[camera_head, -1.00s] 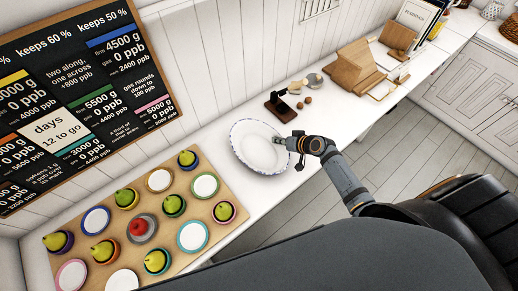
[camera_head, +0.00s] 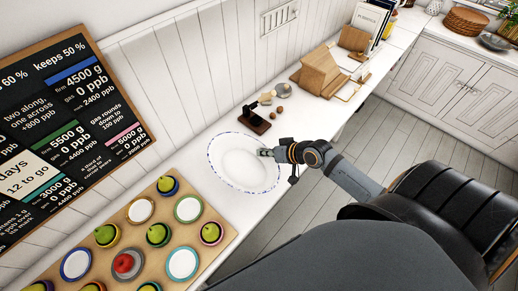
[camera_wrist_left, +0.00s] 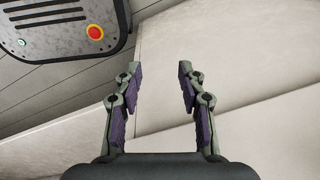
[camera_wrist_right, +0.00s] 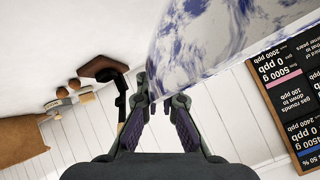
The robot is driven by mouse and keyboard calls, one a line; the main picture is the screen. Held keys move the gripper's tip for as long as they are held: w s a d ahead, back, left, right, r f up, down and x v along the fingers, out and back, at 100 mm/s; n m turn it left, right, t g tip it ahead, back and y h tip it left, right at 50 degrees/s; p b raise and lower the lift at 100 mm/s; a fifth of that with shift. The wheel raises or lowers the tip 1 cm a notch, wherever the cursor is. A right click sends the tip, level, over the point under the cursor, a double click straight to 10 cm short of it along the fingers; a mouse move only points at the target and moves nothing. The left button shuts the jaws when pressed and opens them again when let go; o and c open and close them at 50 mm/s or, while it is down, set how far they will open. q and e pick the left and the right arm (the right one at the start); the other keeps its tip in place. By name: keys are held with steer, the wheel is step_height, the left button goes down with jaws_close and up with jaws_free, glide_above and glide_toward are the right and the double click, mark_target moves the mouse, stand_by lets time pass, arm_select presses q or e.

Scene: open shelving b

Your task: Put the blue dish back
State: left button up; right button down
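The blue dish (camera_head: 238,168) is a white oval plate with a blue-patterned rim, over the white counter in the head view. I cannot tell whether it touches the counter. My right gripper (camera_head: 266,152) is at its right edge. In the right wrist view, the dish's blue-marbled surface (camera_wrist_right: 205,45) fills the upper middle, and its edge lies between the fingertips of my right gripper (camera_wrist_right: 162,100), which are closed in on it. My left gripper (camera_wrist_left: 158,78) is open and empty in the left wrist view; it is out of the head view.
A wooden board (camera_head: 205,262) with coloured rings, pears and a red apple is left of the dish. A small dark stand (camera_head: 256,122) is behind the dish, with a wooden holder (camera_head: 320,75) farther right. A chalkboard (camera_head: 120,95) is on the wall.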

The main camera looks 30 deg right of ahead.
mark_target(274, 169)
steer(key=s+r, duration=0.1)
steer(key=s, duration=0.1)
steer(key=s+r+p, duration=0.1)
steer(key=s, duration=0.1)
steer(key=s+r+p, duration=0.1)
steer(key=s, duration=0.1)
steer(key=shift+a, duration=0.2)
steer(key=shift+s+r+p, duration=0.2)
steer(key=shift+s+p, duration=0.25)
steer(key=shift+s, duration=0.15)
